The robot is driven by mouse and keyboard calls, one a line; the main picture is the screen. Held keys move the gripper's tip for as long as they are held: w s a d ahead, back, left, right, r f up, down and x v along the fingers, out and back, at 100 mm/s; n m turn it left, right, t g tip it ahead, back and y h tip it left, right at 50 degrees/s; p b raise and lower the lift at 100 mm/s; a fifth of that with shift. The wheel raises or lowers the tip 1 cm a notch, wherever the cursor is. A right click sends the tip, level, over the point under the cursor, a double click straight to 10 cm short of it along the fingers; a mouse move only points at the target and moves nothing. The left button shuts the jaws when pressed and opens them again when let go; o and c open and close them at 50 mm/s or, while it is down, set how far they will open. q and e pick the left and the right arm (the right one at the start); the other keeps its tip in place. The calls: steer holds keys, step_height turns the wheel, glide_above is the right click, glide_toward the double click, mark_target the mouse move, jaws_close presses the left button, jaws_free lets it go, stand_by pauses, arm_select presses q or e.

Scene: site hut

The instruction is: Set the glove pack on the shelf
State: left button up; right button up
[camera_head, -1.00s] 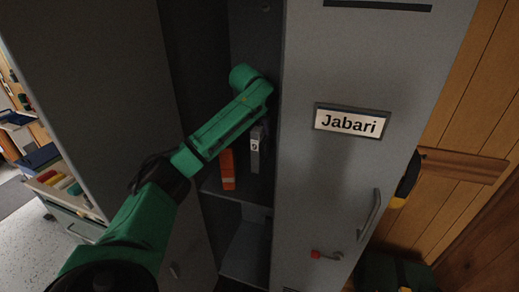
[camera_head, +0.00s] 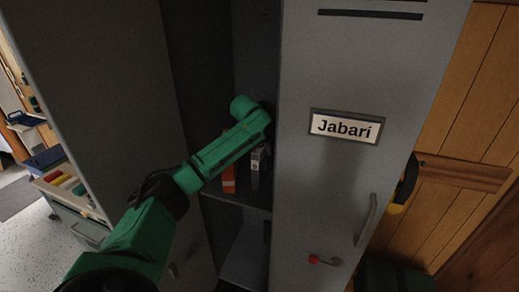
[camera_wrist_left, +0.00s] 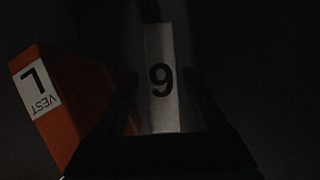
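The glove pack (camera_head: 257,159), a pale grey pack marked 9, is inside the open locker, upright beside an orange vest pack (camera_head: 229,179). My left arm reaches into the locker from the left, and its forearm hides part of both packs. In the left wrist view the glove pack (camera_wrist_left: 162,80) stands between the dark fingers of my left gripper (camera_wrist_left: 163,95), which look shut on it. The locker shelf (camera_head: 238,195) is just below; I cannot tell whether the pack touches it. My right gripper is out of view.
The orange vest pack also shows in the left wrist view (camera_wrist_left: 62,105), close left of the fingers. A locker door labelled Jabari (camera_head: 345,127) stands at the right, with a grey panel (camera_head: 95,100) at the left. The opening between them is narrow and dark.

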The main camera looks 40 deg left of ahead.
arm_select(q)
steer(key=shift+d+r, duration=0.2)
steer(key=shift+r, duration=0.1)
steer(key=b+v, duration=0.4)
steer(key=v, duration=0.7)
steer(key=shift+s+r, duration=0.25)
